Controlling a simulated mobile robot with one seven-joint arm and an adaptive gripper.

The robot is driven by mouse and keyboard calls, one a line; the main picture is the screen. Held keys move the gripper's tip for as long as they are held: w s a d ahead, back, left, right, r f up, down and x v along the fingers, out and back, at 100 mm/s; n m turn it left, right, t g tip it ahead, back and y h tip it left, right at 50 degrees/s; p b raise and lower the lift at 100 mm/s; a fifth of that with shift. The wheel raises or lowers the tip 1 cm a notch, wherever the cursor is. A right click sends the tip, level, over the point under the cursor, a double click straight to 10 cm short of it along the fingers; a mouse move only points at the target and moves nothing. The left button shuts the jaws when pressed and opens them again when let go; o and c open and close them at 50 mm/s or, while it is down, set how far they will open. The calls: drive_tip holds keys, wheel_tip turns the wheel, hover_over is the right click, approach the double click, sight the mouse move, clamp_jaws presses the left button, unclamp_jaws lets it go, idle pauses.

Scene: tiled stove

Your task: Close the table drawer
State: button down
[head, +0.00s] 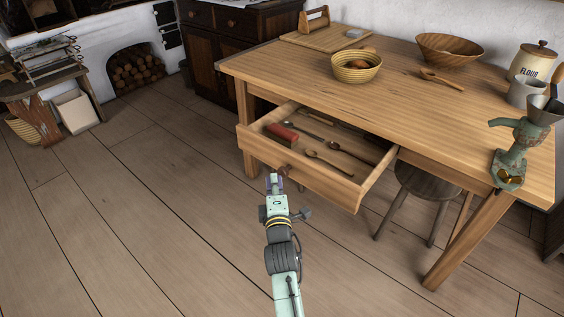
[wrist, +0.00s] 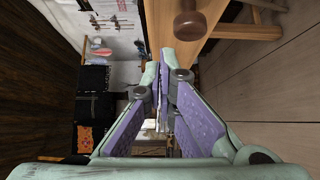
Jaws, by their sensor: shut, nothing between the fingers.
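The table drawer (head: 290,160) stands pulled out from the front of the wooden table (head: 390,100). It holds a red block-like item (head: 281,133) and several spoons or other utensils. A round wooden knob (head: 284,169) is on its front face, and a knob also shows close up in the wrist view (wrist: 190,24). My gripper (head: 273,178) is just in front of the drawer front, near the knob. In the wrist view its purple-padded fingers (wrist: 167,62) meet at the tips with nothing between them. I cannot tell whether the fingers touch the drawer front.
A stool (head: 415,193) stands under the table, right of the drawer. On the table are a woven basket (head: 356,68), a wooden bowl (head: 449,48), a flour canister (head: 533,62) and a grinder (head: 518,150) clamped at the right edge.

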sight(281, 154)
drive_tip(key=shift+w+d+p, duration=0.3)
drive_tip(key=shift+w, duration=0.9)
drive_tip(key=shift+w+d+p, duration=0.3)
drive_tip(key=shift+w, duration=0.85)
drive_tip(key=shift+w+d+p, duration=0.3)
drive_tip(key=shift+w, duration=0.9)
